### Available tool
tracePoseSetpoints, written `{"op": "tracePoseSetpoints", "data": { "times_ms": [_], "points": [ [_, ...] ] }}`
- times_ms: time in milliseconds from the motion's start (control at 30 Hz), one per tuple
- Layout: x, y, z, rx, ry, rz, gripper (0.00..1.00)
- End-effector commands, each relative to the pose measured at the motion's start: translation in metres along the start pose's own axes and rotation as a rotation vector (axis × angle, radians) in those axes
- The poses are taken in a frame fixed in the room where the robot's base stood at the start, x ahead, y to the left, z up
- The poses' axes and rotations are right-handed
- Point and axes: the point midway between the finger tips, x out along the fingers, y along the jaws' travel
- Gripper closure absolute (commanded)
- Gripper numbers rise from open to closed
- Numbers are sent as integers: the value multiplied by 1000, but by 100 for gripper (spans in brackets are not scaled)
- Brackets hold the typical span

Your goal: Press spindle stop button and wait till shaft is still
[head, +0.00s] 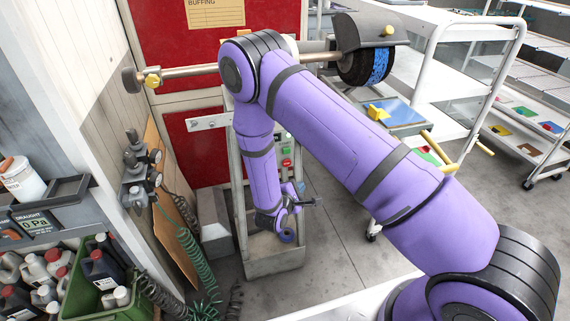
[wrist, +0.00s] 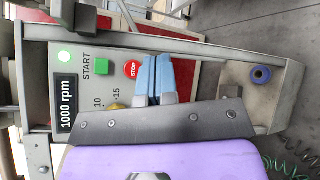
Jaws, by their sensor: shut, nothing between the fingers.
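The red round stop button (wrist: 132,68) is on the grey control panel in the wrist view, beside the green start button (wrist: 101,66). It also shows small in the head view (head: 287,162). My gripper (wrist: 155,62) has its blue fingers together, just right of the stop button in the wrist view; contact cannot be told.
A yellow knob (wrist: 116,107) with a scale sits below the stop button. A white cart (head: 484,112) stands right of the machine. At left are a wall with valves and hoses (head: 140,165) and a green crate (head: 84,285) of bottles.

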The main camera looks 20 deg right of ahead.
Motion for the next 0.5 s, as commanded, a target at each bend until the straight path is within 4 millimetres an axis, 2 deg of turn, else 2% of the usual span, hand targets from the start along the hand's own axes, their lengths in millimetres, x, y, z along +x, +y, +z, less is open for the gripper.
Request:
{"op": "tracePoseSetpoints", "data": {
  "times_ms": [267,500],
  "points": [
    [3,2,-2,1,-1,-1,100],
    [20,15,-14,2,-2,-1,100]
  ]
}}
